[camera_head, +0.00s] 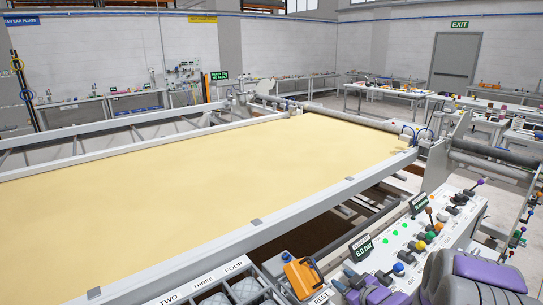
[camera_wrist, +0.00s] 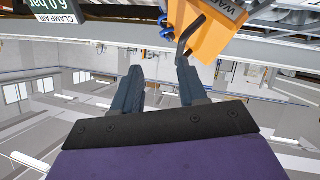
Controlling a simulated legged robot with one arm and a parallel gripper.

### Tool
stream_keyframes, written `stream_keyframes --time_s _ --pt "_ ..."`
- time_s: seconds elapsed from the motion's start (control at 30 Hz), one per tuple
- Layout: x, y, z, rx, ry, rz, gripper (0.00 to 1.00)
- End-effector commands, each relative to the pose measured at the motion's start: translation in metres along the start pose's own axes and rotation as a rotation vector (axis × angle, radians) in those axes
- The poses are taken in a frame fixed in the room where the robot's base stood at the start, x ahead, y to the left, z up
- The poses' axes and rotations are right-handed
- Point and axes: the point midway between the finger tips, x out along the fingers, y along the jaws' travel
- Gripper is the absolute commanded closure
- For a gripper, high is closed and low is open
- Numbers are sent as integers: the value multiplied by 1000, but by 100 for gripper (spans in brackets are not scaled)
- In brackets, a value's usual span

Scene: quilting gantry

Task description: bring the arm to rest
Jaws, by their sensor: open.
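My gripper (camera_wrist: 160,76) is open, with its two dark fingers apart and nothing held between them in the wrist view. In the camera_head view my gripper (camera_head: 347,281) is low in the picture, beside the control panel. My purple and grey arm fills the lower right corner. An orange block (camera_head: 303,278) with a dark bent handle stands left of the gripper, by a label reading REST. In the wrist view the orange block (camera_wrist: 205,28) is beyond the fingertips. Its bent rod comes close to the right finger; I cannot tell whether they touch.
A control panel (camera_head: 399,240) with coloured knobs, levers and green lights lies beside the arm. A clamp air sign (camera_head: 362,247) stands on it. Labelled grey bins (camera_head: 243,288) are at the lower left. The quilting frame with yellow cloth (camera_head: 190,175) spreads beyond.

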Motion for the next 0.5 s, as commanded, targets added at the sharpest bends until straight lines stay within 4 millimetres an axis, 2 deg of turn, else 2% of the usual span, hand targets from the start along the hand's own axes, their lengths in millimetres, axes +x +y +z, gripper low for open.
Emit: stream_keyframes --time_s 0.03,0.17,0.3,0.4,0.5 --pt "-5 2 -7 -17 -65 22 58" --pt "-28 14 -6 -9 -251 94 58" --pt "-67 24 -4 36 -433 163 58" --pt "-99 23 -4 88 -553 202 58" --pt "-134 11 -6 151 -668 231 58"
